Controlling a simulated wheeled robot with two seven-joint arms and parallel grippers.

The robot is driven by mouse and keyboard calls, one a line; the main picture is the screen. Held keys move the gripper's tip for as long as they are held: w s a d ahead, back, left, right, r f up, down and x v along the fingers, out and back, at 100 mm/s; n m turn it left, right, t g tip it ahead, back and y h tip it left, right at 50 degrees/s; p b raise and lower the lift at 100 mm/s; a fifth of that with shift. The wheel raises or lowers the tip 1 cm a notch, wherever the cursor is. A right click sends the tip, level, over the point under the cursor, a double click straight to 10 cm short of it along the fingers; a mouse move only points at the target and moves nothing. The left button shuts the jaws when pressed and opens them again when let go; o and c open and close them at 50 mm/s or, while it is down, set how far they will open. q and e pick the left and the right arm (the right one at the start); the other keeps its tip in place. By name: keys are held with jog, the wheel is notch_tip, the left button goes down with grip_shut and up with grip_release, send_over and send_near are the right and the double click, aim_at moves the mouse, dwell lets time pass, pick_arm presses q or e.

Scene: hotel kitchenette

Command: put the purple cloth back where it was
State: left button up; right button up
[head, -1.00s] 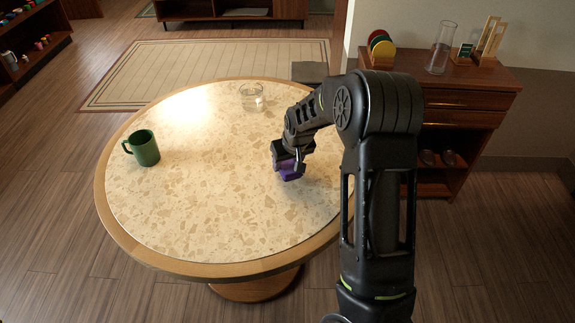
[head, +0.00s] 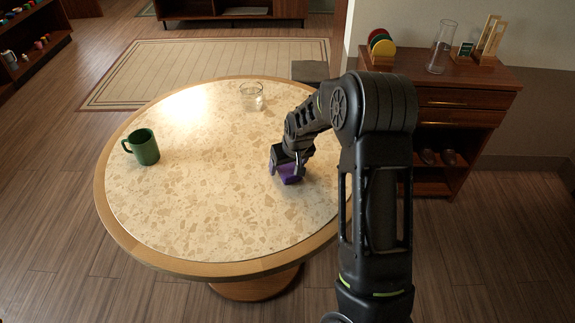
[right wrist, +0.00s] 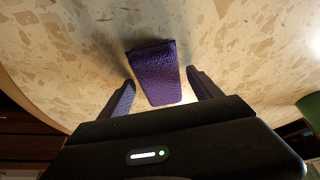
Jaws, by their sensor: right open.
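The purple cloth (head: 289,174) lies on the round table at its right side, partly hidden by my right gripper in the head view. In the right wrist view the cloth (right wrist: 157,72) looks like a folded, textured strip lying between and ahead of the fingers. My right gripper (head: 286,175) is open, its fingers on either side of the cloth with visible gaps; it also shows in the right wrist view (right wrist: 160,92). My left gripper is not in view.
The round table (head: 190,255) has a stone-patterned top, mostly clear. A green mug (head: 146,148) stands at its left and a clear glass (head: 252,97) at its back. A wooden cabinet (head: 465,95) with coasters and a tall glass stands to the right.

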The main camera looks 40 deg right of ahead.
jog(key=shift+r, duration=0.15)
jog(key=shift+r, duration=0.2)
jog(key=v, duration=1.1)
jog(key=shift+s+r, duration=0.25)
jog(key=shift+s, duration=0.05)
jog(key=shift+r, duration=0.1)
